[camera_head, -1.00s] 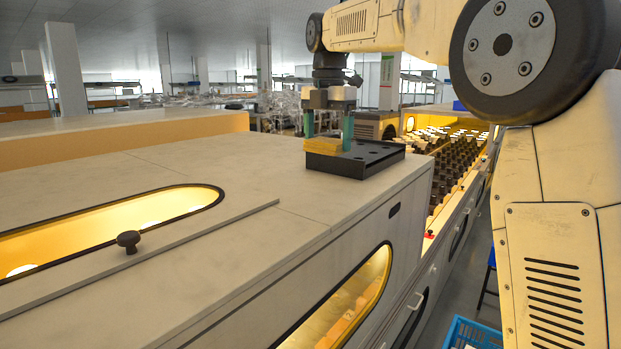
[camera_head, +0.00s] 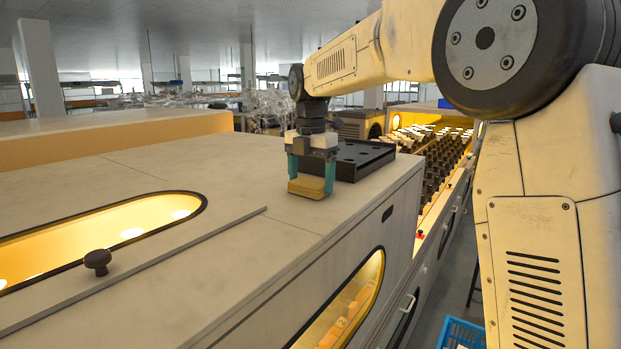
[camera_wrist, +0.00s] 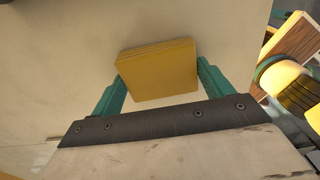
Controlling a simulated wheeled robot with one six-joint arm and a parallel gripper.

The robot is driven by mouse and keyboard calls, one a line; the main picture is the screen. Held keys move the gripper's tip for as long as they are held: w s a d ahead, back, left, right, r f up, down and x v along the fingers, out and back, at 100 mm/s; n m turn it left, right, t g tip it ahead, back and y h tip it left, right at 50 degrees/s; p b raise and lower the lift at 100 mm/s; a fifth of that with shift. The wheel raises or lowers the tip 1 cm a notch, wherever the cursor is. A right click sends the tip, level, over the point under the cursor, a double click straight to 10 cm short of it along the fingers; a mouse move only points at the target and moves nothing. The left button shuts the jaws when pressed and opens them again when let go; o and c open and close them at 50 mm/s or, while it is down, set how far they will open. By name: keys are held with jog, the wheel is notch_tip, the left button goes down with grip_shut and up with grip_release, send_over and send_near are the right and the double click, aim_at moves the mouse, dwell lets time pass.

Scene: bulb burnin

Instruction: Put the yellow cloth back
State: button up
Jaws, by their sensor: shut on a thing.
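The yellow cloth (camera_head: 306,188), a folded square pad, is between the teal fingers of my gripper (camera_head: 310,178). The gripper is shut on it, just in front and to the left of the black tray (camera_head: 366,155) on the cabinet top. The cloth is low over the pale cabinet top (camera_head: 250,200); I cannot tell whether it touches it. In the wrist view the cloth (camera_wrist: 158,72) sits between the two fingertips, slightly tilted, with bare pale surface around it.
The black tray has several round holes. A lit oval window and a black knob (camera_head: 97,262) are on the cabinet top at left. Rows of bulbs (camera_head: 440,150) stand beyond at right. A blue crate (camera_head: 461,333) is at the lower right. The middle of the top is clear.

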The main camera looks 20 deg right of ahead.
aim_at(311, 182)
jog(key=shift+f, duration=0.15)
jog(key=o, duration=0.9)
notch_tip(311, 182, up, 12)
jog(key=s+d+f+m, duration=0.1)
jog(key=s+d+m, duration=0.1)
jog(key=s+m, duration=0.6)
jog(key=s+f+m, duration=0.5)
jog(key=s+f, duration=0.2)
jog(key=s, duration=0.3)
jog(key=s+d+f+m+t, duration=0.1)
jog(key=s+f+m, duration=0.5)
jog(key=s, duration=0.4)
jog(key=s+f+m, duration=0.6)
jog(key=s+f, duration=0.1)
jog(key=s, duration=0.3)
jog(key=shift+d+f, duration=0.25)
jog(key=shift+f, duration=0.05)
